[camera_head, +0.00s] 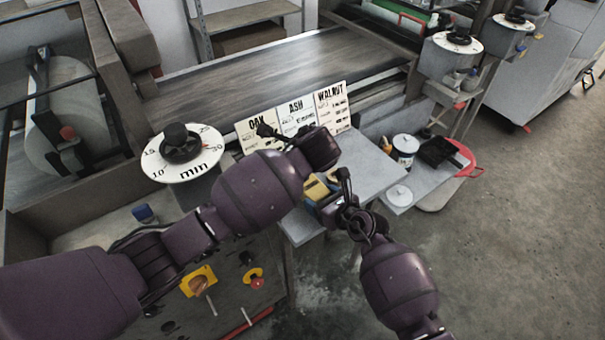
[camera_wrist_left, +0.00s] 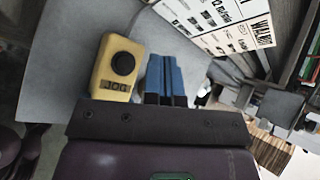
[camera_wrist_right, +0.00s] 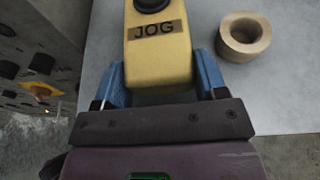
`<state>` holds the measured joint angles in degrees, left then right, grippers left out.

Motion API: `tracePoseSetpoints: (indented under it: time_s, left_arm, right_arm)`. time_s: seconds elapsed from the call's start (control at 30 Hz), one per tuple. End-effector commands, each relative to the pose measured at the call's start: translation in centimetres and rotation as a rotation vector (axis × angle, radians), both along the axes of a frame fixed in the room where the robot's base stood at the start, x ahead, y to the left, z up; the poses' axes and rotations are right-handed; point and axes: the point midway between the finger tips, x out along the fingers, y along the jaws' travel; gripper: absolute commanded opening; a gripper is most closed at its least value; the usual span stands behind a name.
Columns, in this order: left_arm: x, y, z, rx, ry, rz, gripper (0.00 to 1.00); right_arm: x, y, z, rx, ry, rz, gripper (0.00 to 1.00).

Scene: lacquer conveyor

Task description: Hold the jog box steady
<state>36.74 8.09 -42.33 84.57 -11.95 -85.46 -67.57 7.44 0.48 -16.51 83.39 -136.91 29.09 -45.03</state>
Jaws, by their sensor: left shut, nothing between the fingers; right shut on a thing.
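The jog box is yellow with a black round button and the label JOG. In the right wrist view the jog box (camera_wrist_right: 158,62) sits between the blue fingers of my right gripper (camera_wrist_right: 160,78), which is shut on it. In the left wrist view the jog box (camera_wrist_left: 118,66) is over the grey table, left of my left gripper (camera_wrist_left: 165,78). The left gripper's blue fingers are together and empty, close beside the box. In the head view the jog box (camera_head: 316,188) is partly hidden by my arms, and the left fingers are not clearly visible.
A card (camera_head: 298,117) marked OAK, ASH and WALNUT stands at the back of the grey table (camera_head: 372,165). A tan tape roll (camera_wrist_right: 245,35) lies right of the box in the right wrist view. A dial (camera_head: 182,155) and a lidded can (camera_head: 404,150) are nearby.

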Motion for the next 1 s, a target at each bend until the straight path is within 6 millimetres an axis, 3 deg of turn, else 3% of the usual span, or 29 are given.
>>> tracePoseSetpoints:
  time_s: [0.37, 0.77, 1.0]
  left_arm:
    - [0.0, 0.0, 3.9, 0.002, -0.002, -0.001, 0.0]
    - [0.0, 0.0, 3.4, 0.0, 0.001, 0.001, 0.0]
    - [-0.1, 0.0, 1.1, 0.001, 0.003, 0.001, 0.0]
  right_arm:
    - [0.0, 0.0, 0.0, 0.0, 0.0, 0.0, 0.36]
    - [0.0, 0.0, 0.0, 0.0, 0.0, 0.0, 0.36]
    - [0.0, 0.0, 0.0, 0.0, 0.0, 0.0, 0.36]
